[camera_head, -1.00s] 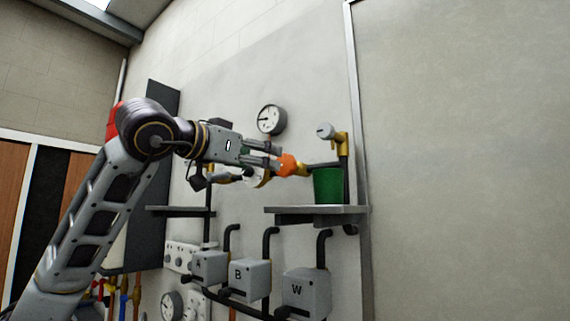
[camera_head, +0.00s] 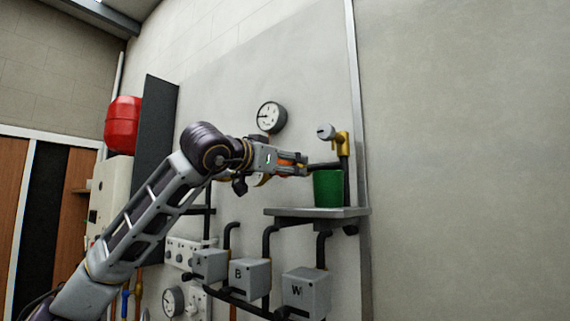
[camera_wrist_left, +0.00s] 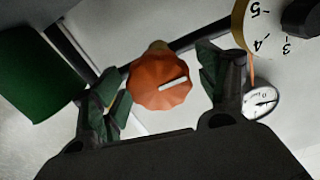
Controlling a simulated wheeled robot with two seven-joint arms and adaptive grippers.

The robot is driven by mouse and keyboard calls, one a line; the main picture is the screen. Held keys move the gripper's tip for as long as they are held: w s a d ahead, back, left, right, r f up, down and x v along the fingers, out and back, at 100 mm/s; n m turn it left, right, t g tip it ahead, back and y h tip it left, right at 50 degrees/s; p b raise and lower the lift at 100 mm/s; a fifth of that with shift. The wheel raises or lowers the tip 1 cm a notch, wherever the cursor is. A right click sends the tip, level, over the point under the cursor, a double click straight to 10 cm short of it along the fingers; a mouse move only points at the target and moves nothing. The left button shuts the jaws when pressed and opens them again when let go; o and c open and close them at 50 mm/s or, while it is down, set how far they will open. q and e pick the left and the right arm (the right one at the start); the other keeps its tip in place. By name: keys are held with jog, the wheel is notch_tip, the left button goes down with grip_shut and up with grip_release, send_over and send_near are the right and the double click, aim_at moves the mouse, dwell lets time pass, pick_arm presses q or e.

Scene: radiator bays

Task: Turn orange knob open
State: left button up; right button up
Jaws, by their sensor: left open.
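The orange knob (camera_wrist_left: 160,82) is in the middle of the left wrist view, with a white line across its face. It sits between the two open fingers of my left gripper (camera_wrist_left: 158,88), with a gap seen on the right side and a smaller one on the left. In the head view, my left gripper (camera_head: 296,164) reaches over the knob, and only a sliver of orange (camera_head: 284,171) shows between the fingers. My right gripper does not show.
A green bucket (camera_head: 328,188) stands on a grey shelf (camera_head: 310,212) just right of the knob. A gauge (camera_head: 271,117) is on the wall above. Boxes marked A, B (camera_head: 249,278) and W (camera_head: 307,293) are below. A brass valve (camera_head: 342,145) is above the bucket.

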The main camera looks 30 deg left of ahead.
pick_arm(q)
jog(key=shift+c, duration=0.3)
jog(key=c, duration=1)
